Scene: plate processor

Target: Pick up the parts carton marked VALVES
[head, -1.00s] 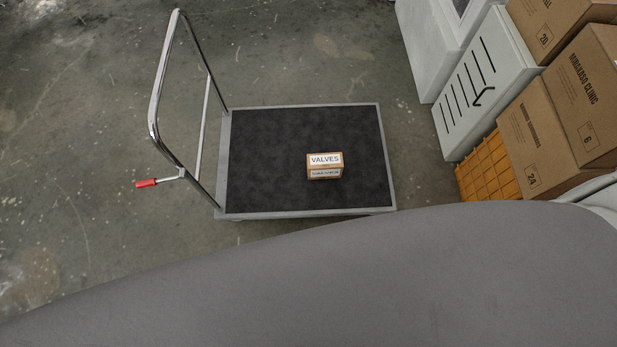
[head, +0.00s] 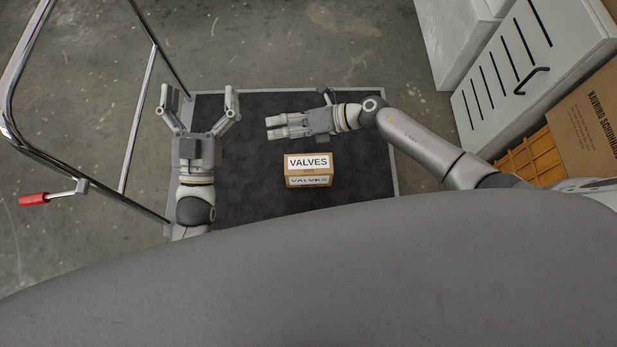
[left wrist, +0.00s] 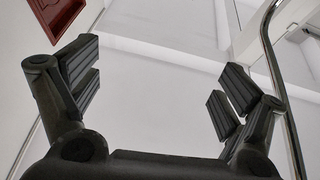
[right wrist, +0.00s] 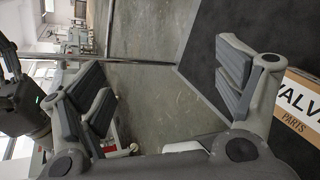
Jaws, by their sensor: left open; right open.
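The carton marked VALVES (head: 309,171) is a small brown box with white labels. It sits on the dark deck of a platform cart (head: 262,199) in the head view. My left gripper (head: 199,92) is open and empty, to the left of the carton and farther out. My right gripper (head: 268,128) is open, pointing left, just beyond the carton and apart from it. In the right wrist view the carton (right wrist: 299,106) shows at the right edge, outside the open fingers. The left wrist view shows open fingers (left wrist: 157,85) and no carton.
The cart's chrome handle (head: 150,92) with a red grip (head: 33,199) rises at the left, near my left arm. A grey cabinet (head: 520,75), an orange crate (head: 530,158) and a cardboard box (head: 588,118) stand at the right. My grey body covers the bottom of the head view.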

